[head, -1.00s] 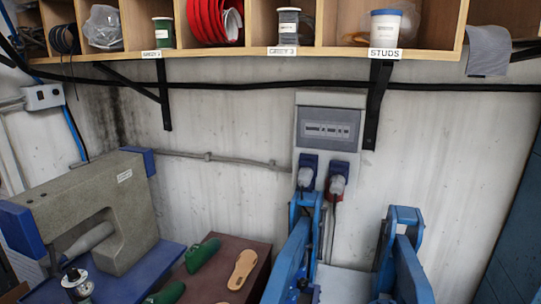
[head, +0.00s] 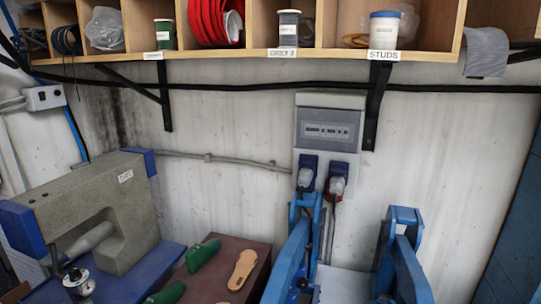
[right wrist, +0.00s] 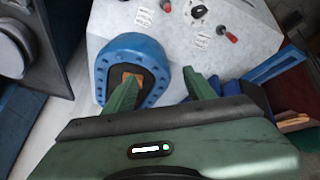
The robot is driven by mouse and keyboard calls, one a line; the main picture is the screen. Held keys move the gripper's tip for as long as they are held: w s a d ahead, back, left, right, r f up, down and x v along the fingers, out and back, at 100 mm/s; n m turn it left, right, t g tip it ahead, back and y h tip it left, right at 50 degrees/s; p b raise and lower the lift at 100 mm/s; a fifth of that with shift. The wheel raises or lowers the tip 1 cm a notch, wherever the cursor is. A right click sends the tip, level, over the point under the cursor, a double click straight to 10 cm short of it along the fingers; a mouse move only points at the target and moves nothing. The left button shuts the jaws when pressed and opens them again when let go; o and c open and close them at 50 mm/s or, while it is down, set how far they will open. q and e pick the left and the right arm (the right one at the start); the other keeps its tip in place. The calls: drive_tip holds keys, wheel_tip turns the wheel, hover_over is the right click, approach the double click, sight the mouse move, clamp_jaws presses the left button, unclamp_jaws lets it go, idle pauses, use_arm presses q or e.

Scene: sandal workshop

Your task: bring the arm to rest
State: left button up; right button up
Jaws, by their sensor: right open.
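My right gripper (right wrist: 163,88) shows in the right wrist view, with two green fingers spread apart and nothing between them. Its left finger overlaps the lower edge of a blue rounded part (right wrist: 117,46) with a dark centre and a small brown piece; I cannot tell whether they touch. Neither gripper can be made out in the head view, and my left gripper is not in view.
In the head view, a grey sewing machine (head: 88,205) stands left beside a brown surface (head: 212,286) bearing a tan sole (head: 242,269) and green pieces. Wooden shelving (head: 262,53) spans the top.

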drive_tip(key=s+a+r+m+g+y, duration=0.1)
drive_tip(key=s+a+r+g, duration=0.2)
drive_tip(key=s+a, duration=0.35)
wheel_tip(320, 180, down, 30)
drive_tip(key=g+b, duration=0.1)
drive_tip(key=b, duration=0.5)
drive_tip(key=s+d+f+b, duration=0.2)
drive_tip(key=s+f+b, duration=0.1)
drive_tip(key=s+f, duration=0.6)
drive_tip(key=s+d+f+g+b, duration=0.1)
drive_tip(key=s+d+f+b, duration=0.1)
drive_tip(key=s+f, duration=0.7)
wheel_tip(320, 180, down, 7)
drive_tip(key=shift+s+r+g+b, duration=0.15)
drive_tip(key=shift+s+g+b, duration=0.2)
drive_tip(key=shift+b, duration=0.15)
